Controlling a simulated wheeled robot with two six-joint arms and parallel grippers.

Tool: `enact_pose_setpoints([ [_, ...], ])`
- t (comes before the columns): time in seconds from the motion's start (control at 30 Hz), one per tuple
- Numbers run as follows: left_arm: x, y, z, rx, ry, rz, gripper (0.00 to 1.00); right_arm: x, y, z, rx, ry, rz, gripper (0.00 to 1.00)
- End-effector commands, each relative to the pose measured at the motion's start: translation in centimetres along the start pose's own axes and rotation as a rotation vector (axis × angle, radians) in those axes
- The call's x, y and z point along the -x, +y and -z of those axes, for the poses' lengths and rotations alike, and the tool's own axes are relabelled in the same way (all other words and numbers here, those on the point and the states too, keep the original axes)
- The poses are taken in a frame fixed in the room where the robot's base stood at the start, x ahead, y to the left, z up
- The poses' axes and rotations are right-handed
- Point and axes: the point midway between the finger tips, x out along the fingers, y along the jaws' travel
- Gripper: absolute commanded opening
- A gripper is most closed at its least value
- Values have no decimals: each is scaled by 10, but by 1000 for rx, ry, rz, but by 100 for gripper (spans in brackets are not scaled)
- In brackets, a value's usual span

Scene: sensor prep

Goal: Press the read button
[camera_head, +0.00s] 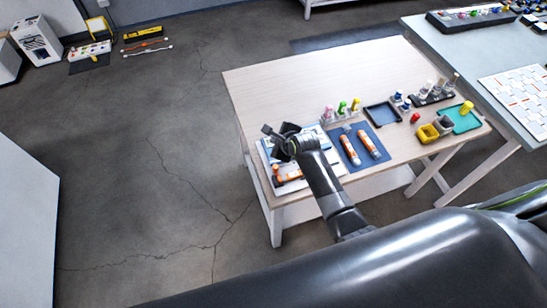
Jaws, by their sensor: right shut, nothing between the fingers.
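My right gripper (271,137) is over the near left corner of the light wooden table (270,91). Its jaws are shut and empty. Below it lies a white and blue flat item (265,151), partly hidden by the gripper and wrist. An orange and white piece (290,176) lies at its near side. I cannot make out the read button; it may be hidden under my right arm or too small to see. My left gripper is not in view.
Right of my arm, a blue mat (345,165) bears two orange and white tubes (351,150). Small bottles, a dark tray (382,115), yellow and grey holders and a teal tray (467,124) stand further right. The table's far left part is clear.

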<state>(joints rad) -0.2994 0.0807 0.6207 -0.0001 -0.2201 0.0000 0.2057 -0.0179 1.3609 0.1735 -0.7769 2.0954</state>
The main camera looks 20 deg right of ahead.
Motion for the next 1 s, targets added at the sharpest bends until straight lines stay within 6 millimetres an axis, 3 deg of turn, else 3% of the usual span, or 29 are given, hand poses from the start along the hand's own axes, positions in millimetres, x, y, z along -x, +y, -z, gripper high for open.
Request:
enact_pose_setpoints([
  [0.03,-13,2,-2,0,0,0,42,-8,6,6,0,0,0,0],
  [0.3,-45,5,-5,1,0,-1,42,-27,20,20,0,0,0,0],
  [0.53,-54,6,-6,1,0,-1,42,-40,29,29,0,0,-1,0],
  [1.0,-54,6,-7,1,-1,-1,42,-41,29,29,0,0,0,0],
])
